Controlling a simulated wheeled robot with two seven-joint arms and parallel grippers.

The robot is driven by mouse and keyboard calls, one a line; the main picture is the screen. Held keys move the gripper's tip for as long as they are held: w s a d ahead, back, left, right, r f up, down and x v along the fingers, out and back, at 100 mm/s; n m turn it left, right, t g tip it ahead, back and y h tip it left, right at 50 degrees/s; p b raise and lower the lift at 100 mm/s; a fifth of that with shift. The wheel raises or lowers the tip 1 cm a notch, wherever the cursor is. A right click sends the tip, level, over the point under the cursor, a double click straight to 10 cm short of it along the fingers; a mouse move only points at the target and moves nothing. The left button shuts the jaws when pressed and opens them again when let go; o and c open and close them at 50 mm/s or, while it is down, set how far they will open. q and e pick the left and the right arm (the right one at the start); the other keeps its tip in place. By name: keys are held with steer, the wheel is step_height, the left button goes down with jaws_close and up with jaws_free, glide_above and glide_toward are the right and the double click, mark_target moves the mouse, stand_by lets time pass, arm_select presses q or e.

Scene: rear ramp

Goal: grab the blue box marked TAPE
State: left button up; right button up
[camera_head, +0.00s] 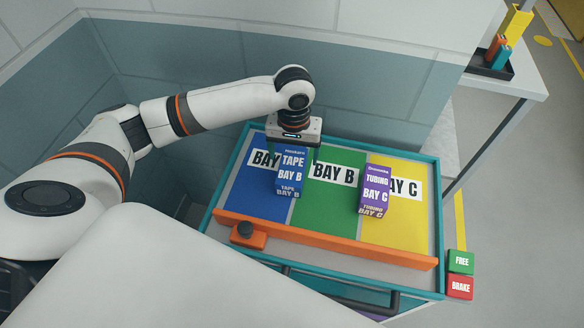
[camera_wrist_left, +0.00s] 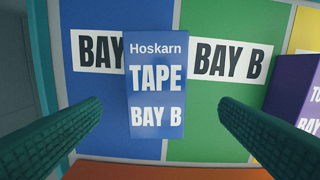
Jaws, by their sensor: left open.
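The blue box marked TAPE and BAY B (camera_head: 289,176) stands on the tray across the line between the blue and green bays. It fills the middle of the left wrist view (camera_wrist_left: 157,88). My left gripper (camera_head: 296,150) is above and behind the box in the head view. In the left wrist view its two green fingers (camera_wrist_left: 157,125) are spread wide, one on each side of the box, with a clear gap to it. The box is not held. My right gripper is not in view.
A purple TUBING box (camera_head: 376,190) stands between the green and yellow bays. An orange bar (camera_head: 325,240) crosses the tray's front, with an orange block and black knob (camera_head: 247,235) beside it. FREE (camera_head: 461,261) and BRAKE (camera_head: 460,287) pads sit at the right corner.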

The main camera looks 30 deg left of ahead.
mark_target(292, 166)
arm_select(q)
steer(key=shift+w+a+f+p, duration=0.1)
steer(key=shift+a+f+p, duration=0.15)
steer(key=shift+f, duration=1.5)
steer(key=shift+w+a+f+p, duration=0.1)
steer(key=shift+f+p, duration=0.1)
steer(key=shift+f, duration=1.55)
steer(key=c, duration=1.2)
